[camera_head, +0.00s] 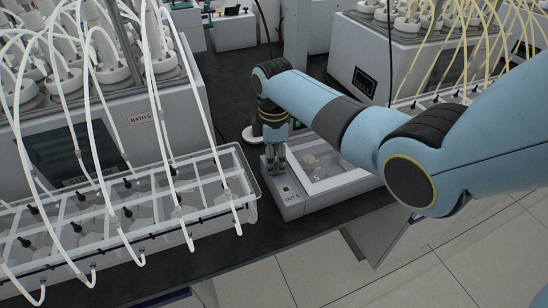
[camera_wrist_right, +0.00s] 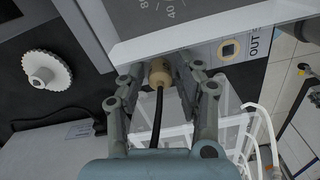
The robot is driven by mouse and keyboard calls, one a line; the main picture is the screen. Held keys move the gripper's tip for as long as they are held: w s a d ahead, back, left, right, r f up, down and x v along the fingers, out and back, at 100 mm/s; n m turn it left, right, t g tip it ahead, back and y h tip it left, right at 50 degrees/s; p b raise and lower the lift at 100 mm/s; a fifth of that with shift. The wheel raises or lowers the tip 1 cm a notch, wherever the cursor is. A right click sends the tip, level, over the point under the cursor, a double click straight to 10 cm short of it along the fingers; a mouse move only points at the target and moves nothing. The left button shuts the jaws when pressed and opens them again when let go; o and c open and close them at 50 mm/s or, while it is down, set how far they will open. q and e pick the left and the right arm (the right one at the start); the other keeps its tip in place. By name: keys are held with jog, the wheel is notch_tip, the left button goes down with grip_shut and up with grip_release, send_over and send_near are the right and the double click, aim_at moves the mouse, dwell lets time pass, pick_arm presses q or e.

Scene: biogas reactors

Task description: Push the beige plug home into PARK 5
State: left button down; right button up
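The beige plug (camera_wrist_right: 160,73) shows in the wrist view between the fingers of my right gripper (camera_wrist_right: 162,70), with a black cable running back from it. The fingertips close in on both its sides. Its front end meets the grey box panel (camera_wrist_right: 203,55); how deep it sits is hidden. In the head view my right gripper (camera_head: 276,162) points down at the back left part of the grey box (camera_head: 290,210), and the plug is hidden there. No PARK 5 label is readable; it is likely covered by the gripper. My left gripper is not in view.
A square OUT socket (camera_wrist_right: 229,49) on the box panel is empty. A clear rack (camera_head: 235,172) with white tubes stands close at left. The grey bath (camera_head: 165,110) is behind it. A white toothed disc (camera_wrist_right: 46,70) lies on the dark bench.

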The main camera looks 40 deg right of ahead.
jog(key=shift+o, duration=1)
